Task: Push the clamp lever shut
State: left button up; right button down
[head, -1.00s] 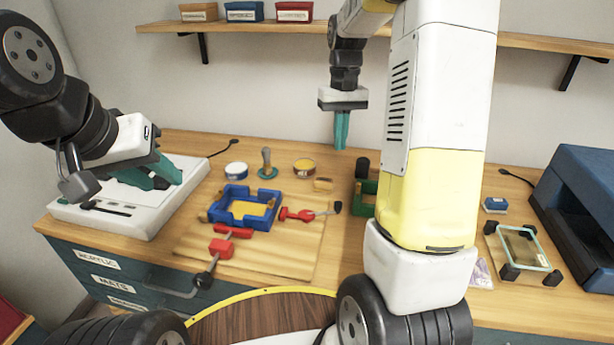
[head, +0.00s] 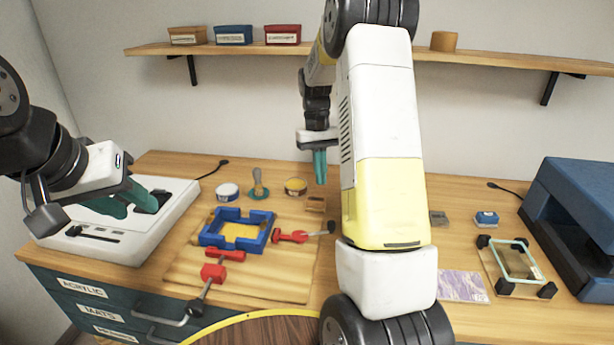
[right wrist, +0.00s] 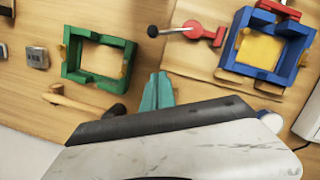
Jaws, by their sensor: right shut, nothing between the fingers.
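A red toggle clamp (head: 292,237) sits at the right side of the blue frame (head: 265,236); its lever points right, away from the frame, ending in a black knob (head: 331,227). A second red clamp (head: 213,272) stands in front of the frame, its black-knobbed lever (head: 195,307) pointing toward me. The right wrist view shows the first clamp (right wrist: 205,34) and its knob (right wrist: 153,31). My right gripper (head: 320,168) is shut and empty, above the table behind that knob. My left gripper (head: 140,200) looks open over the white machine, touching no clamp.
A green frame (right wrist: 70,61) and a mallet (right wrist: 85,103) lie near my right gripper, hidden by my arm in the head view. Tins (head: 228,191) and a stamp-like tool (head: 258,186) stand behind the blue frame. A glass-topped frame (head: 517,262) lies right.

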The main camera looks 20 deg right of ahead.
jog(key=x, duration=0.7)
jog(key=shift+s+f, duration=0.1)
jog(key=shift+f, duration=0.15)
jog(key=s, duration=0.3)
jog(key=shift+s+d+f, duration=0.1)
jog(key=shift+f, duration=0.15)
jog(key=shift+s, duration=0.45)
